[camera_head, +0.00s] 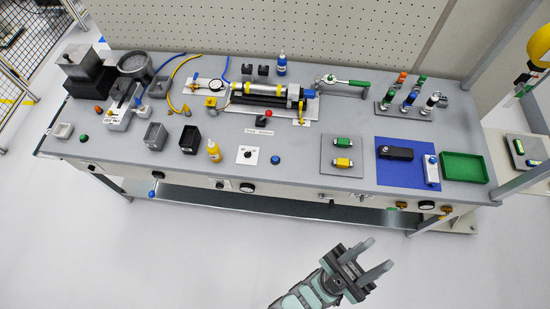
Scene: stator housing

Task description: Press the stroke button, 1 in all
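My gripper (379,254) is in front of the bench, at the lower middle of the view. Its two fingers are spread apart, with nothing between them. A round blue button (275,159) sits on the grey bench top near the front edge, right of a white plate with a black knob (247,154). An orange-red button (99,109) and a green button (83,137) sit at the bench's left end. I cannot read which one is the stroke button. My gripper is apart from all of them.
The grey bench (300,180) holds a cylinder rig (262,90) with a red-knobbed lever (268,113), a yellow bottle (213,151), bins, a blue mat (405,178) and a green tray (464,167). A post stands at the right. The floor around my gripper is clear.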

